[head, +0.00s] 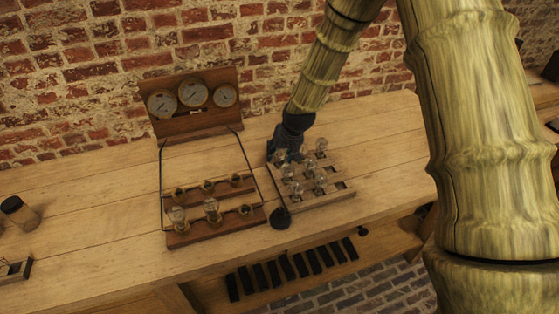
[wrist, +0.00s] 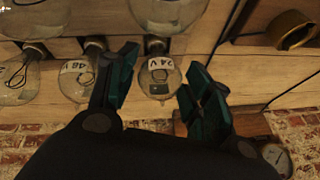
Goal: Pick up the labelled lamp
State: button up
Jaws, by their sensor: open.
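Several clear glass lamps stand in a wooden rack (head: 318,203) on the bench. In the wrist view, a lamp marked what looks like "24 V" (wrist: 158,80) lies between the fingers of my gripper (wrist: 161,62). The fingers are apart, one on each side of the bulb, and I see no clear grip on it. A lamp marked what looks like "48 V" (wrist: 76,82) is just left of the left finger. A larger bulb (wrist: 168,12) stands beyond the gap. In the head view my gripper (head: 284,154) is at the rack's back left corner, partly hiding lamps there.
Left of the rack is a wooden stand with a wire frame, sockets and lamps (head: 211,209). A gauge board (head: 190,98) stands behind it. A dark round object (head: 280,218) sits at the rack's front left corner. A jar (head: 19,213) is far left. Bench right of the rack is clear.

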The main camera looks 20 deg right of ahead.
jog(key=shift+w+f, duration=0.3)
jog(key=shift+f, duration=0.35)
jog(key=shift+c, duration=0.4)
jog(key=c, duration=0.7)
jog(key=shift+r, duration=0.1)
